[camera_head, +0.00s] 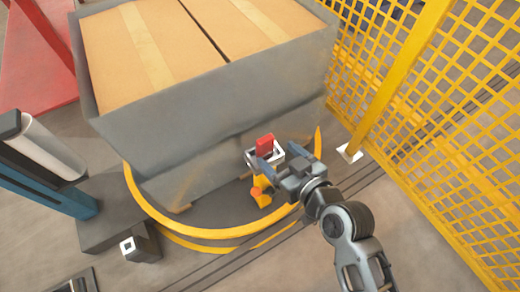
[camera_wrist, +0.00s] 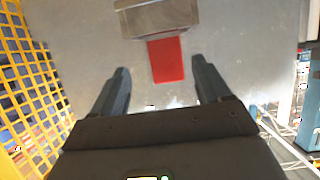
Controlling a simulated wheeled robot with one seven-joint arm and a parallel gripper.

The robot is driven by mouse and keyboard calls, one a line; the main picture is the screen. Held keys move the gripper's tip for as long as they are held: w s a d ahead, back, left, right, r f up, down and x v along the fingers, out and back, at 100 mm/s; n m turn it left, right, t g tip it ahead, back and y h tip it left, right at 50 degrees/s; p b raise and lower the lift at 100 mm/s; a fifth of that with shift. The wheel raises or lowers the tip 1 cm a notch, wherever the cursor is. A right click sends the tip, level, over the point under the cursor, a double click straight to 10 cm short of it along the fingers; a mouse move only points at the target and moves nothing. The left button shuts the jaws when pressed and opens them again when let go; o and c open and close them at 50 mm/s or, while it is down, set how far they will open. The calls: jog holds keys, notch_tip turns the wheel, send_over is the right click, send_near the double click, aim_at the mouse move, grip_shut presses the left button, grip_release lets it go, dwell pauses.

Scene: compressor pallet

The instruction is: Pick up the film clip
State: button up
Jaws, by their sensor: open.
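The film clip has a red tab (camera_head: 265,144) and a grey metal body, and sits against the grey side of the wrapped pallet load. In the wrist view its red tab (camera_wrist: 166,60) hangs from the metal body (camera_wrist: 158,18) at the top of the picture. My gripper (camera_head: 280,160) is at the clip, its fingers pointing towards the load. In the wrist view my gripper (camera_wrist: 162,82) is open, with one finger on each side of the tab's line and clear space around it. The tab's lower end lies about between the fingertips; I cannot tell the depth gap.
The wrapped load (camera_head: 215,105) carries cardboard boxes (camera_head: 150,50) and stands inside a yellow ring (camera_head: 190,231). An orange-yellow object (camera_head: 261,192) is below the clip. A yellow mesh fence (camera_head: 440,110) closes the right side. A column with a white roll (camera_head: 45,145) stands at left.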

aim_at(267, 148)
jog(key=shift+a+x, duration=0.2)
jog(key=shift+x, duration=1.75)
jog(key=shift+a+x, duration=0.2)
jog(key=shift+x, duration=1.8)
jog(key=shift+s+r, duration=0.2)
jog(key=shift+r, duration=0.05)
jog(key=shift+c, duration=0.4)
jog(key=c, duration=1)
jog(key=shift+r, duration=0.1)
